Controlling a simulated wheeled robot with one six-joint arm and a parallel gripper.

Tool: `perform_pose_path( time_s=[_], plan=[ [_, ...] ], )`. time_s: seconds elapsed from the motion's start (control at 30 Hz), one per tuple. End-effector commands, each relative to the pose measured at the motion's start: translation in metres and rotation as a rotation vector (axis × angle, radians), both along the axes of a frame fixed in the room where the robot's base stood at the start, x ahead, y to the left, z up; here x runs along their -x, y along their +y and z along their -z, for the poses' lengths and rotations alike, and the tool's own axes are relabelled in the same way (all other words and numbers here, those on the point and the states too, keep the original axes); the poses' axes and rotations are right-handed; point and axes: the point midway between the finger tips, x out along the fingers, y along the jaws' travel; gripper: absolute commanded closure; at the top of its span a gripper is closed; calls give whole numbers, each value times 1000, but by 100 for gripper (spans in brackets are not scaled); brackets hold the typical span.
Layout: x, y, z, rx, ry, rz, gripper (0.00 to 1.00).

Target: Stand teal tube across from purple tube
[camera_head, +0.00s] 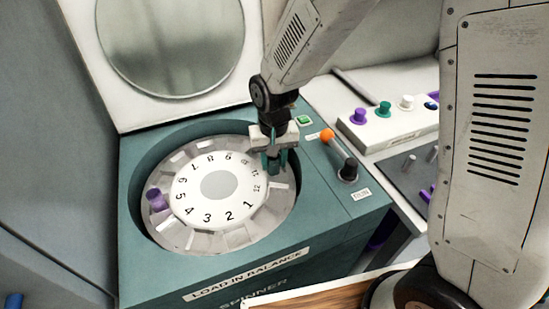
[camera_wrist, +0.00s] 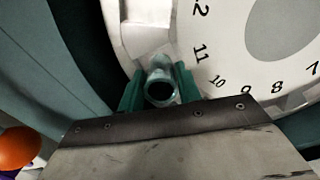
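The purple tube (camera_head: 157,200) stands in the grey slotted ring (camera_head: 205,241) of the spinner, beside number 5. My gripper (camera_head: 274,164) is over the opposite side of the ring, near number 11. In the wrist view, a teal-tinted tube with a dark round opening (camera_wrist: 160,84) is between the two green fingers of my gripper (camera_wrist: 160,90). The fingers look closed against its sides. The tube's lower end is hidden, so I cannot tell whether it is seated in a slot.
The spinner's round lid (camera_head: 170,45) is raised behind the bowl. An orange-knobbed lever (camera_head: 327,135) and a green button (camera_head: 304,119) are to the right of my gripper. A white rack (camera_head: 385,131) with purple, teal, white and blue tops stands farther right.

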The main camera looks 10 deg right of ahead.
Motion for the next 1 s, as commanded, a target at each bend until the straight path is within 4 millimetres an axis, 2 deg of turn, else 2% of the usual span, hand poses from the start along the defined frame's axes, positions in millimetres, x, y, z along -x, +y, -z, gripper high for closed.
perform_pose_path(
  time_s=[0.33, 0.47, 0.8, 1.0],
  plan=[
    [0, 0, -1, 0, 0, 0, 46],
    [-1, 0, -12, -1, -2, 1, 46],
    [-1, 0, -83, -2, -5, 0, 46],
    [0, 0, -113, -1, -2, 0, 46]
  ],
)
